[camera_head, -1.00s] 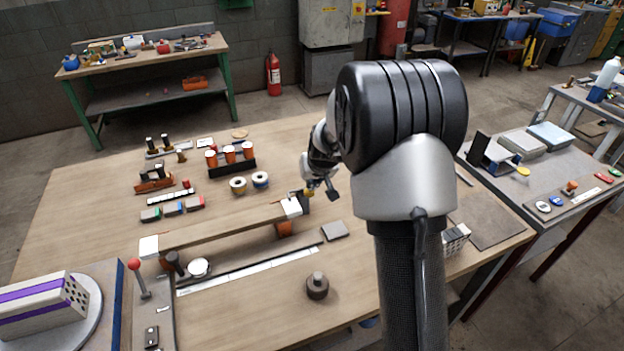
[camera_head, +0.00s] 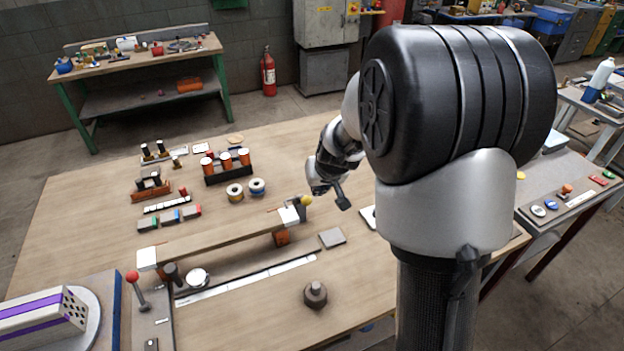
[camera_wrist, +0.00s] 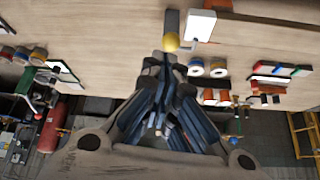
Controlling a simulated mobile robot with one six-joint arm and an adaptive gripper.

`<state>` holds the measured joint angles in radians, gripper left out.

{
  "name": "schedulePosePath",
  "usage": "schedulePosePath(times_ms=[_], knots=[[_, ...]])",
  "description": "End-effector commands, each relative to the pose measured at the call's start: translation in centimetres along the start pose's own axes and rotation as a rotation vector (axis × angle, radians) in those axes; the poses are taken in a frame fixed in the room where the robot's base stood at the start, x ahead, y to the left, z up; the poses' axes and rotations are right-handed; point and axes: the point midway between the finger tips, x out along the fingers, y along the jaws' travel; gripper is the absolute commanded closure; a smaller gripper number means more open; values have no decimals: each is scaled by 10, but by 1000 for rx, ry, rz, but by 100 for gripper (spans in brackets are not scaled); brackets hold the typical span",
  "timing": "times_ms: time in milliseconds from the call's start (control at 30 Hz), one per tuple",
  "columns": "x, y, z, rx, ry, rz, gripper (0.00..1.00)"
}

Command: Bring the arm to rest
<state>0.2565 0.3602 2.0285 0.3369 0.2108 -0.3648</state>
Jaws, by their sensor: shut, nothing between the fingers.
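My gripper (camera_head: 342,199) is above the wooden workbench (camera_head: 90,220), to the right of a long wooden beam (camera_head: 215,238) with white end blocks. It also shows in the wrist view (camera_wrist: 168,62), where its fingers are together with nothing between them. A yellow ball (camera_wrist: 171,42) appears just beyond the fingertips in the wrist view. In the head view the yellow ball (camera_head: 306,200) sits by the beam's right white block. My arm covers the right part of the bench.
An orange-capped rack (camera_head: 228,172), wire spools (camera_head: 257,187) and small coloured blocks (camera_head: 170,217) stand at the back left. A dark round weight (camera_head: 315,294) is at the front. A red-knobbed lever (camera_head: 137,288) stands front left. A grey side table (camera_head: 565,205) is at right.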

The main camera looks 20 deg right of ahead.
Motion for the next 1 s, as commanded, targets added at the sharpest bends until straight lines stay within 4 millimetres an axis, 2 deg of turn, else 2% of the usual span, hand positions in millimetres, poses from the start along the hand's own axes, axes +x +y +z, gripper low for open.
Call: schedulePosePath(times_ms=[167, 667, 767, 867, 967, 1000], knots=[[-11, 1, 8, 0, 2, 0, 100], [-12, 1, 8, 0, 2, 0, 100], [-18, -2, 8, -5, 3, -4, 100], [-41, -14, 11, -18, 0, -22, 100], [-81, -34, 22, -45, -11, -50, 100], [-100, -42, 30, -59, -19, -62, 100]])
